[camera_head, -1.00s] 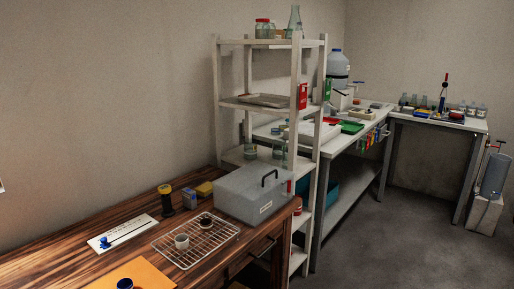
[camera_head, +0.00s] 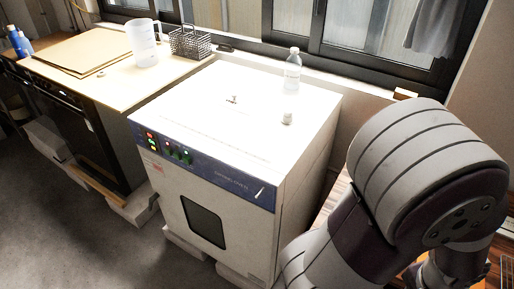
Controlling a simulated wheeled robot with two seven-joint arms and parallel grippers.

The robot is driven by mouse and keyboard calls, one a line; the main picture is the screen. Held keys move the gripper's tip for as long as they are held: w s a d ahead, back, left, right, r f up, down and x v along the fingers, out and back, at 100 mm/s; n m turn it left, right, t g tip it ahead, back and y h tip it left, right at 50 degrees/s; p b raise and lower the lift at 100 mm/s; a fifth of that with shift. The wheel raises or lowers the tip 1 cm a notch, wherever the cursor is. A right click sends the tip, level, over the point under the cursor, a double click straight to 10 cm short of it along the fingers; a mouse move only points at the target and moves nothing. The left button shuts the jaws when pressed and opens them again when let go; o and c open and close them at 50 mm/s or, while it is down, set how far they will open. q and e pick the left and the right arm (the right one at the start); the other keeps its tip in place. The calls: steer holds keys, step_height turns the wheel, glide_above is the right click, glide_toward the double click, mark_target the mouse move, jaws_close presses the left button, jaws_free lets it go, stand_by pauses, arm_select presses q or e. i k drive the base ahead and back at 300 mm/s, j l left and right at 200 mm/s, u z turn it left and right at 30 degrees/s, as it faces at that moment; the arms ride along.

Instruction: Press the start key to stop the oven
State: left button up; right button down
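The drying oven (camera_head: 262,130) is a white box with a blue control panel (camera_head: 205,168) along the top of its front. Small lit indicators and green keys or switches (camera_head: 178,154) sit at the panel's left end. Which one is the start key is too small to tell. A dark window (camera_head: 204,222) is in the shut door below. My arm fills the lower right of the view, to the right of the oven and apart from the panel. Neither gripper's fingers can be made out.
A clear bottle (camera_head: 292,70) and a small white knob-like item (camera_head: 287,118) stand on the oven top. A bench (camera_head: 100,42) to the left holds a plastic jug (camera_head: 143,42) and a wire basket (camera_head: 191,43). Open grey floor (camera_head: 100,240) lies in front of the oven.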

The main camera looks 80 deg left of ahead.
mark_target(187, 160)
steer(key=u, duration=3.2)
